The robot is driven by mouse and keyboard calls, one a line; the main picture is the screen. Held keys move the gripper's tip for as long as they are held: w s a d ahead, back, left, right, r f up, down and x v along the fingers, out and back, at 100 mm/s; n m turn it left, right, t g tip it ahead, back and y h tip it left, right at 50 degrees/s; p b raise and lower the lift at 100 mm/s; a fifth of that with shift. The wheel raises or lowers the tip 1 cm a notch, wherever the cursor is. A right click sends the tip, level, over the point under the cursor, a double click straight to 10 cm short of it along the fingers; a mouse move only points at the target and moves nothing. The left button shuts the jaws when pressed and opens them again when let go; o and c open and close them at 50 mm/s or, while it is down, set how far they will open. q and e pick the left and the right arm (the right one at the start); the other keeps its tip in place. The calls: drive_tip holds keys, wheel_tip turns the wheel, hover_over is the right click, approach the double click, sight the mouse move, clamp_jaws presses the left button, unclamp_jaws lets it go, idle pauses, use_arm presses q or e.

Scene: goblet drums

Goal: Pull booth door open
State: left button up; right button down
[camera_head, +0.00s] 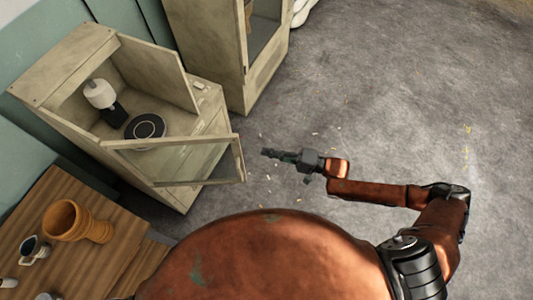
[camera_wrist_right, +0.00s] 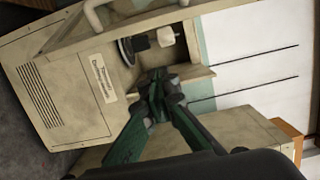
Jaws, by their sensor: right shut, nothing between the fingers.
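The pale, worn booth (camera_head: 190,195) stands at the left in the head view, with a dark round turntable (camera_head: 146,127) and a white-topped device (camera_head: 101,95) inside. Its framed clear door (camera_head: 241,160) stands swung out from the front, so the opening shows. In the wrist view, the booth (camera_wrist_right: 75,100) carries a label and vent slots, and a pale handle (camera_wrist_right: 94,16) shows on the door frame at the top. My right gripper (camera_head: 266,153) is shut and empty, a little right of the door's free edge and apart from it. Its closed fingers also show in the wrist view (camera_wrist_right: 155,78). My left gripper is out of view.
A second pale cabinet (camera_head: 235,85) stands behind the booth. A wooden table (camera_head: 85,265) at lower left holds an orange goblet drum (camera_head: 75,222) and a mug (camera_head: 34,250). The grey floor (camera_head: 400,90) on the right is open, with small scattered bits.

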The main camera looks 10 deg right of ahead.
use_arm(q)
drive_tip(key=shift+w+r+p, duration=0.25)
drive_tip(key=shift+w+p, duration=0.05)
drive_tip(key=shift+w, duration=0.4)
use_arm(e)
drive_tip(key=a, duration=0.7)
drive_tip(key=shift+s+a, duration=0.15)
drive_tip(key=shift+s, duration=0.2)
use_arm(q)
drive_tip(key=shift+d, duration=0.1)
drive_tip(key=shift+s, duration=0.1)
